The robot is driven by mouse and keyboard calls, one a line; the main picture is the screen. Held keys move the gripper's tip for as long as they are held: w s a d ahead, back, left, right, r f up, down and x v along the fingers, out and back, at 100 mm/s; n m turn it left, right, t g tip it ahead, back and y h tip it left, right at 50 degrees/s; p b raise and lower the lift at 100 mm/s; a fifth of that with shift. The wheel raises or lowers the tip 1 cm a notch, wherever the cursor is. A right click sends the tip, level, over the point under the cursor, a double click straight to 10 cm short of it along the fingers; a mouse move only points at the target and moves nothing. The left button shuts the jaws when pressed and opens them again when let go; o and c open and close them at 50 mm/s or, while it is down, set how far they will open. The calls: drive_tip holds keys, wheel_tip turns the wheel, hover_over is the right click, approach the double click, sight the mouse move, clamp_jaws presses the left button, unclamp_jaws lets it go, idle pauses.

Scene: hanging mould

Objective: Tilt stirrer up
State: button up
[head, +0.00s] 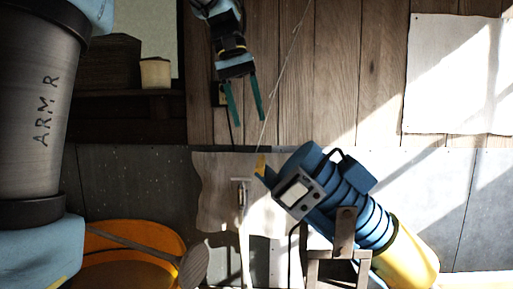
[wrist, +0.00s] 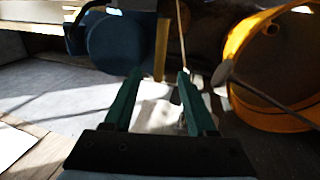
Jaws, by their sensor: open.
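A blue ribbed motor unit (head: 345,195), which looks like the stirrer body, sits tilted on a brown bracket at lower right. A yellow cylinder (head: 405,258) extends from its lower end. A small yellow tab (head: 261,164) shows at its upper left end, with a thin cord running up from there. My gripper (head: 247,118) is open and empty, fingers pointing down, above and slightly left of the tab and apart from it. In the wrist view my gripper (wrist: 158,72) has the yellow strip (wrist: 160,50) beyond its fingertips; the blue unit (wrist: 118,42) is at upper left.
An orange bowl (head: 165,235) with a long-handled paddle (head: 193,265) across it is at lower left; the bowl shows at right in the wrist view (wrist: 240,50). A pale cup (head: 155,73) stands on a shelf. Wooden planks and a white sheet (head: 455,75) lie behind.

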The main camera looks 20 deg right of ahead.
sight(259, 160)
drive_tip(key=p+x, duration=0.1)
drive_tip(key=x, duration=0.9)
drive_tip(key=shift+s+f+p, duration=0.1)
drive_tip(key=shift+f+p, duration=0.1)
drive_tip(key=shift+p, duration=0.1)
clamp_jaws()
idle(1.0)
